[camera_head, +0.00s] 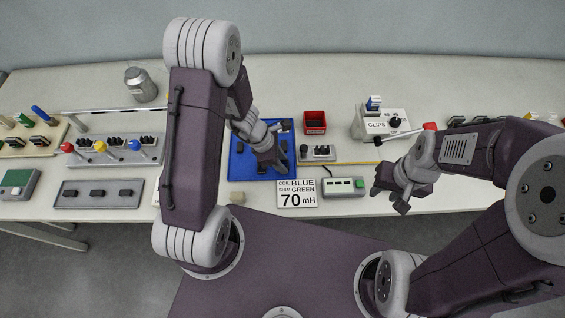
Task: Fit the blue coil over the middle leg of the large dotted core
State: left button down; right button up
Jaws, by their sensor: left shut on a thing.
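My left gripper (270,160) reaches down over the blue mat (240,165) at the middle of the table. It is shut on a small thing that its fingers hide. Small dark pieces (284,146) lie on the mat close to the gripper; I cannot tell which is the large dotted core. I cannot make out the blue coil for certain. My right gripper (390,194) hangs open and empty near the table's front edge, right of the mat.
A green-buttoned meter (343,187), a grey block (318,153), a red bin (315,122) and a clips box (382,124) stand to the right. Racks (110,150) and a metal jar (140,84) stand left.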

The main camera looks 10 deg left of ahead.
pick_arm(q)
notch_tip(320, 180, up, 4)
jog(key=shift+f+p, duration=0.15)
jog(key=shift+p, duration=0.7)
jog(key=s+d+r, duration=0.6)
jog(key=s+d, duration=0.1)
jog(key=d, duration=0.2)
jog(key=shift+s+r, duration=0.3)
jog(key=shift+r, duration=0.05)
